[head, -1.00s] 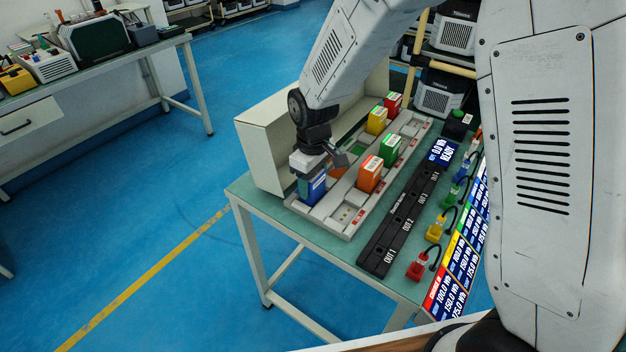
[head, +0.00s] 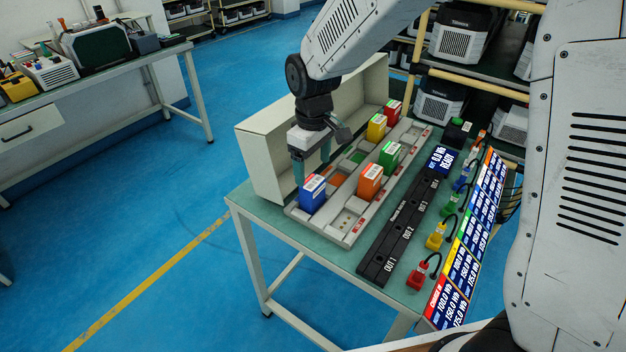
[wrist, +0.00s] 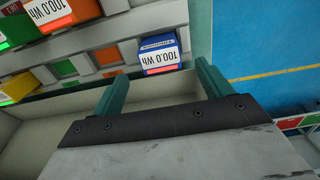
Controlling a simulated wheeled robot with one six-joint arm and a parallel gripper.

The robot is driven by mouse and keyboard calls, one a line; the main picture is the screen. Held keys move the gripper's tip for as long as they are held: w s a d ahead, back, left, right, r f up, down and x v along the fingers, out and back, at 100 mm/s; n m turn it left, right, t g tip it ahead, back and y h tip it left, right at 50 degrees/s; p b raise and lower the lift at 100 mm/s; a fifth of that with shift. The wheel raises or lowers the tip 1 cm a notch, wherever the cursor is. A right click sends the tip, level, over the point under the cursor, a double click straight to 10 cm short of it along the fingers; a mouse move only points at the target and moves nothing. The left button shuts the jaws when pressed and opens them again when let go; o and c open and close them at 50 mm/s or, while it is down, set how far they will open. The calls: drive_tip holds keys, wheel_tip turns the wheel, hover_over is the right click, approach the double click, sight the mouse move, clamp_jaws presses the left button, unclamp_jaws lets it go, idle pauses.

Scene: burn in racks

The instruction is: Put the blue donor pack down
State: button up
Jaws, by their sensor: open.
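The blue donor pack (head: 313,194) stands upright in the near-left bay of the grey rack (head: 345,228). In the wrist view the blue pack (wrist: 160,54) shows its white 100.0 Wh label, beyond the fingertips. My gripper (head: 312,172) is open and empty, above and behind the blue pack, clear of it. Its two teal fingers also show in the wrist view (wrist: 160,80), spread apart with nothing between them.
Orange (head: 370,182), green (head: 389,157), yellow (head: 376,127) and red (head: 393,110) packs stand in the rack. A pale upright panel (head: 262,165) stands close behind the rack. A black outlet strip (head: 400,228) and coloured plugs lie in front.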

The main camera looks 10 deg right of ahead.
drive_tip(key=shift+r, duration=2.05)
drive_tip(key=s+d+r+m+t, duration=0.1)
drive_tip(key=s+d+r+m, duration=0.2)
drive_tip(key=s+d+r, duration=0.5)
drive_tip(key=s+d+r+m, duration=0.3)
drive_tip(key=s+d, duration=0.3)
drive_tip(key=s, duration=0.3)
drive_tip(key=s+d+m, duration=0.3)
drive_tip(key=s, duration=0.7)
drive_tip(key=shift+s+f, duration=0.15)
drive_tip(key=shift+s, duration=0.15)
